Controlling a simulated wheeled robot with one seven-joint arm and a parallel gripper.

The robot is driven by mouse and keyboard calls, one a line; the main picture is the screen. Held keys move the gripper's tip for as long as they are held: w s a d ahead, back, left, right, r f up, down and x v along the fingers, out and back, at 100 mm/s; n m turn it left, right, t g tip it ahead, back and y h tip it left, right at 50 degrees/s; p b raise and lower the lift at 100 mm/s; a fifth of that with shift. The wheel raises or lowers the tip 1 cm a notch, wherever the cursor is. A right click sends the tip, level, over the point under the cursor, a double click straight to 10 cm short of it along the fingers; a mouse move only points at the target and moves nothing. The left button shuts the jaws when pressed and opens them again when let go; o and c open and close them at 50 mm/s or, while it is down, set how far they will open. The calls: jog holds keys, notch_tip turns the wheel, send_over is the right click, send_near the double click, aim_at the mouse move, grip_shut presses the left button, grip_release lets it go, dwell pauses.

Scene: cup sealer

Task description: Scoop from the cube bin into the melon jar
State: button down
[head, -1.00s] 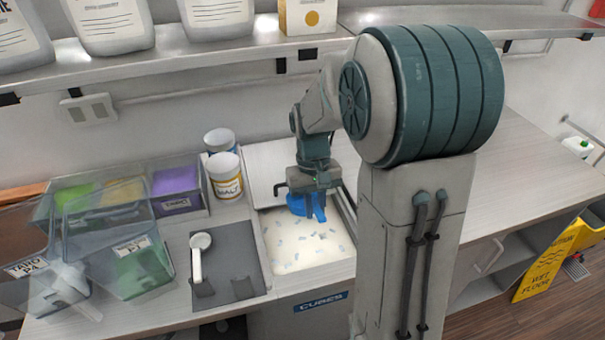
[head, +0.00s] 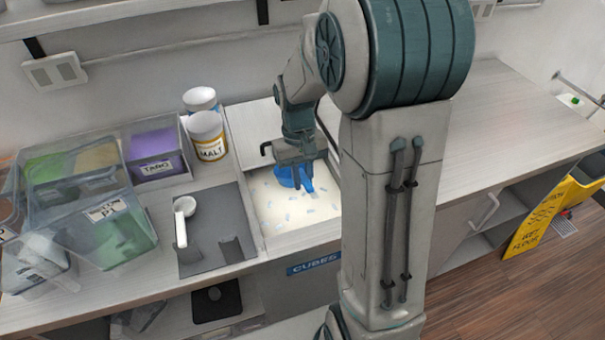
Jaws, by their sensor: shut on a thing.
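The cube bin (head: 272,236) is set into the counter, with a blue "CUBES" label on its front. It holds a pale bed with several small bluish cubes. My gripper (head: 300,165) points down over the back part of the bin. It is shut on a blue scoop (head: 290,178), whose bowl is at or just above the cubes; contact cannot be told. My arm hides part of the bin's right side. No jar marked as melon can be made out.
Left of the bin, a grey mat (head: 222,215) holds a white scoop (head: 182,218). A malt jar (head: 207,136) stands behind it. Clear lidded containers (head: 115,225) crowd the left. The counter right of my arm (head: 500,120) is clear.

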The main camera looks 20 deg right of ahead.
notch_tip(320, 180, down, 8)
jog(key=b, duration=0.5)
jog(key=shift+f, duration=0.15)
dwell(1.1)
dwell(0.6)
jog(key=shift+r+p, duration=4.75)
jog(key=shift+r, duration=1.8)
